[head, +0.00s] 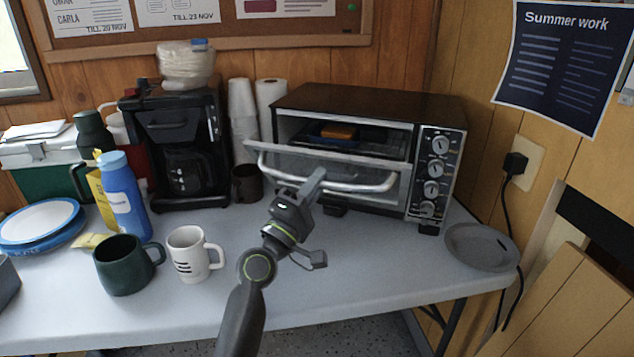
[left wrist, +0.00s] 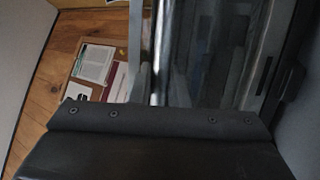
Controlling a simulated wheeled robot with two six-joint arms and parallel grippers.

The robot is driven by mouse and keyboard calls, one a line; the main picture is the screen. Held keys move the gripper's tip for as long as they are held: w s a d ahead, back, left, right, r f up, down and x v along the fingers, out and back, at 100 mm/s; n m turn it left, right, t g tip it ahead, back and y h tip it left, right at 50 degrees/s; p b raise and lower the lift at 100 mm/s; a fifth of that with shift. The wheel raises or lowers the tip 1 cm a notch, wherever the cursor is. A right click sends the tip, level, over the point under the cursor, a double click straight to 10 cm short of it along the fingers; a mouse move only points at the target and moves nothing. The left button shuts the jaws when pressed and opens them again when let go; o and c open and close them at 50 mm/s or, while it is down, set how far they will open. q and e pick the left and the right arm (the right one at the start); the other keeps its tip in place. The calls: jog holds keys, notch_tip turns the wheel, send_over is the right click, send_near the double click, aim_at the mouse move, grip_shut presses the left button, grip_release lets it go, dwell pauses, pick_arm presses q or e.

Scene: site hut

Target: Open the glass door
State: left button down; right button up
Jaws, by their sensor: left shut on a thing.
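A toaster oven (head: 365,103) with a dark top and silver front stands at the back right of the table. Its glass door (head: 300,158) is partly open, tilted forward from the top, and a rack with an orange-brown item shows inside. A silver bar handle (head: 365,187) runs across the door front. My left gripper (head: 314,182) is at the middle of the handle and shut on it. In the left wrist view, dark gripper parts fill the bottom, and a bright bar, likely the handle (left wrist: 158,55), runs upward. My right gripper is not in view.
A white mug (head: 188,255) and a green mug (head: 122,266) stand left of my arm, near a blue bottle (head: 125,195). A coffee maker (head: 178,150) and stacked cups (head: 242,115) are behind. A grey plate (head: 480,248) lies at the right edge. The table front (head: 370,270) is clear.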

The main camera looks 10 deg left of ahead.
pick_arm(q)
jog(key=c, duration=1.4)
grip_release()
jog(key=shift+w, duration=0.1)
jog(key=shift+c, duration=0.2)
jog(key=shift+f, duration=0.1)
